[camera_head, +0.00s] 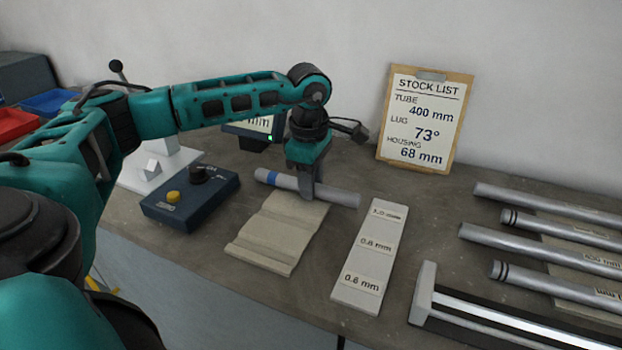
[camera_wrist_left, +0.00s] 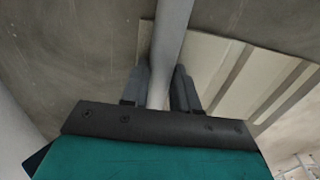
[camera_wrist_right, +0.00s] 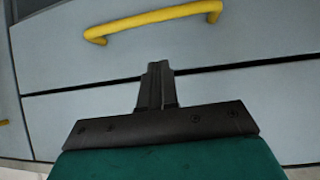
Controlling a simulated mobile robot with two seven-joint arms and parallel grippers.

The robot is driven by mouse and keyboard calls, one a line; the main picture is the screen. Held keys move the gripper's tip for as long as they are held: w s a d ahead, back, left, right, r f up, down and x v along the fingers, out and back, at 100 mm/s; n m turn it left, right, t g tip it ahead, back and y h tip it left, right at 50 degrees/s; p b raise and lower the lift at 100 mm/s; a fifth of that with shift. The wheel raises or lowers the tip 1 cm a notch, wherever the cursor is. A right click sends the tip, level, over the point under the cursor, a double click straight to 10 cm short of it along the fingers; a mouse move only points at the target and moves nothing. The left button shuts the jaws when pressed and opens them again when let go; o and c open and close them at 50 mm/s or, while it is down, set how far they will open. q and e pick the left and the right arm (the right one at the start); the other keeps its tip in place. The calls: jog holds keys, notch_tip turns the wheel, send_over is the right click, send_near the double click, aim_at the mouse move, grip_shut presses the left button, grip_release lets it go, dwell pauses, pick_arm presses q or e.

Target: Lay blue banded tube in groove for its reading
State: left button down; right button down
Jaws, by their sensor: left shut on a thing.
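The blue banded tube (camera_head: 338,197) is a grey cylinder with a blue band near its left end. My left gripper (camera_head: 307,190) points down and is shut on it near the middle. The tube lies across the far end of a beige grooved block (camera_head: 275,238); I cannot tell whether it touches the block. In the left wrist view the tube (camera_wrist_left: 172,30) runs between the two fingers (camera_wrist_left: 161,88), with the grooved block (camera_wrist_left: 225,70) to the right. My right gripper (camera_wrist_right: 155,86) shows only in its wrist view, its fingers together and empty, before a drawer front.
A pale strip with thickness labels (camera_head: 368,255) lies right of the block. Several grey tubes (camera_head: 535,235) and a metal rail (camera_head: 490,320) lie farther right. A blue box with a yellow button (camera_head: 190,200) stands left. A stock list (camera_head: 425,115) leans on the wall.

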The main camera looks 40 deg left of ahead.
pick_arm(q)
jog(key=shift+f, duration=0.1)
dwell(0.3)
jog(key=c, duration=0.8)
grip_release()
jog(key=r, duration=1.3)
jog(key=shift+s+d+p, duration=0.1)
jog(key=shift+s+p, duration=0.2)
jog(key=shift+s, duration=0.1)
